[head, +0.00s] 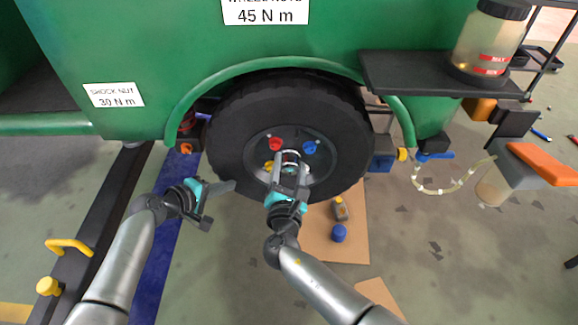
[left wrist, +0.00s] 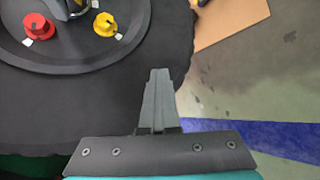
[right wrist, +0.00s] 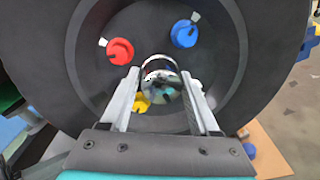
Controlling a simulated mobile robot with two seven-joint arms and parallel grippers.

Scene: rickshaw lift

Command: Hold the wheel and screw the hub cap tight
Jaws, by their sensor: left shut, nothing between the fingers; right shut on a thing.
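The black wheel (head: 237,112) is under the green body's arch. It fills much of the right wrist view (right wrist: 62,45) and the upper left of the left wrist view (left wrist: 110,110). The shiny hub cap (right wrist: 163,84) is at the wheel's centre, facing me, and also shows in the head view (head: 291,154). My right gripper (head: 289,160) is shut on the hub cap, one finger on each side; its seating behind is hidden. My left gripper (head: 232,186) is shut and empty, by the wheel's lower left edge; its fingers are together in the left wrist view (left wrist: 158,73).
Red (right wrist: 120,51), blue (right wrist: 184,33) and yellow (right wrist: 141,103) nuts surround the hub cap. A dark shelf (head: 420,75) with a fluid tank (head: 490,45) juts out at right. Cardboard (head: 322,250) with a bottle and blue cap lies below the wheel.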

